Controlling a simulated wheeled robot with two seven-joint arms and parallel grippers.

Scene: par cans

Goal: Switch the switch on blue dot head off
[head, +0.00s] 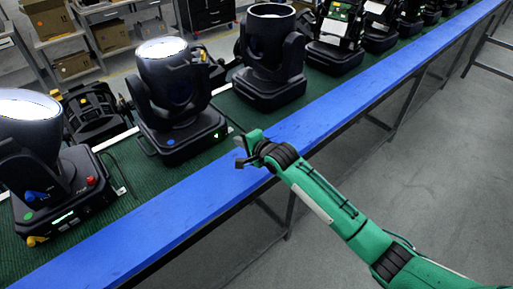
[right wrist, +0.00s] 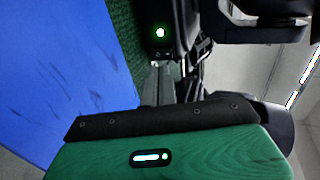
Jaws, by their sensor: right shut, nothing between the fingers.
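The blue dot head (head: 170,78) is a black par can with a pale lens, standing on the green belt; a small blue dot (head: 170,142) marks its base. A small green light (head: 216,135) glows on the right part of its base, and a lit green-white spot (right wrist: 160,32) shows on a black face in the right wrist view. My right gripper (head: 243,151) is shut and empty, just right of that base, over the blue rail. Its fingers (right wrist: 165,82) point toward the lit spot; whether they touch the base cannot be told. My left gripper is not in view.
A green dot head (head: 30,120) stands to the left and another par can (head: 270,55) to the right. More heads line the green belt farther back. The blue rail (head: 330,112) edges the belt; open grey floor lies right of it.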

